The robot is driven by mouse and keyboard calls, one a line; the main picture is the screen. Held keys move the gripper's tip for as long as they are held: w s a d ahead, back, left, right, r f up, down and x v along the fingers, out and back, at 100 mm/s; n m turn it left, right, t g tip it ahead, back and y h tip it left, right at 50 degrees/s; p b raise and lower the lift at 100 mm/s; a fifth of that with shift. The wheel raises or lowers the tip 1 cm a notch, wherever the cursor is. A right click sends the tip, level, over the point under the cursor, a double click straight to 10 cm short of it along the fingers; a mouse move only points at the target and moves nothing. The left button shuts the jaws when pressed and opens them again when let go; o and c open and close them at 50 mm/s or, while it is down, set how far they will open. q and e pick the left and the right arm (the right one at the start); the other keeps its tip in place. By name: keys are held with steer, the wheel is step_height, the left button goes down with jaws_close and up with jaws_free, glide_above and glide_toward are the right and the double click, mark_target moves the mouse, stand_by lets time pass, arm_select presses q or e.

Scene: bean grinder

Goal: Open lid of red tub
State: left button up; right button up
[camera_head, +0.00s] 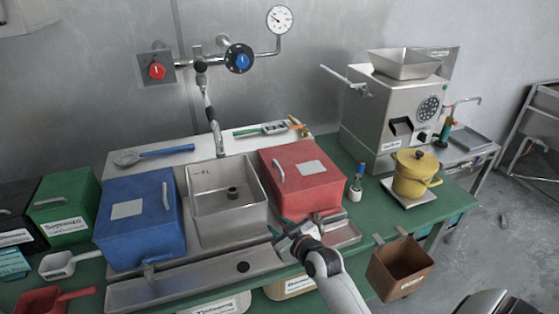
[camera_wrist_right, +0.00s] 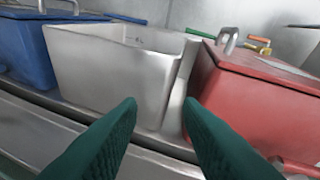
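The red tub (camera_head: 325,190) stands right of the steel sink bin, with its lid (camera_head: 292,160) shut. A metal handle (camera_head: 278,171) sits at the lid's left side. My left gripper is not in view.
The steel bin (camera_head: 228,215) with a tap above it is left of the red tub, and a blue tub (camera_head: 125,235) is further left. A small bottle (camera_head: 356,185) and a yellow pot (camera_head: 412,180) stand to the right. A brown bin (camera_head: 400,268) hangs at the front edge.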

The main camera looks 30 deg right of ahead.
mark_target(278, 166)
steer(key=w+d+r+t+h, duration=0.1)
steer(key=d+r, duration=0.1)
steer(key=w+d+r+m+t+h, duration=0.1)
steer(key=w+d+r, duration=0.1)
steer(key=d, duration=0.1)
steer(key=w+d+r+m+t+h, duration=0.1)
steer(key=w+d, duration=0.1)
steer(key=shift+d+r, duration=0.2)
steer(key=shift+r, duration=0.2)
steer(key=shift+w+d+r+h, duration=0.15)
steer(key=shift+w+h, duration=0.1)
steer(key=shift+h, duration=0.05)
steer(key=x, duration=1.1)
jaws_close()
